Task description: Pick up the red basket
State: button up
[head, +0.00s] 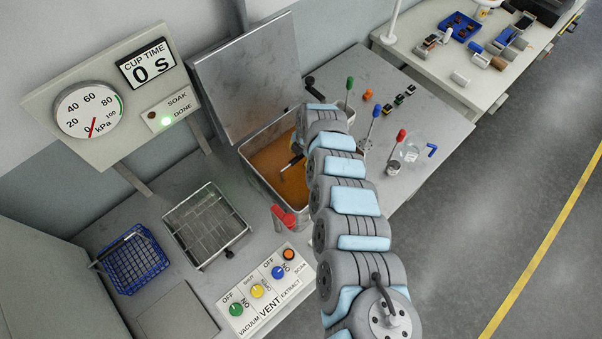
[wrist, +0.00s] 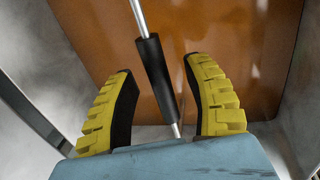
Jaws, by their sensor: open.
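No red basket is clearly visible in either view. A metal tank (head: 257,187) with an open lid (head: 250,75) holds orange-brown liquid (head: 272,170), also seen in the wrist view (wrist: 225,65). A thin metal rod with a black grip (wrist: 157,75) rises from the liquid; what it joins below is hidden. My gripper (wrist: 160,68) is open, with its yellow fingers on either side of the black grip and gaps showing on both sides. In the head view my arm reaches over the tank and hides much of its right side.
A blue wire basket (head: 136,262) stands at the left, beside a metal drain tray (head: 163,222). A red handle (head: 284,217) stands at the tank's front. A control panel (head: 258,303) is in front. Small tools and a glass flask (head: 411,150) lie right of my arm.

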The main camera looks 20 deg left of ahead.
jog(key=shift+f, duration=0.15)
grip_shut()
dwell(0.4)
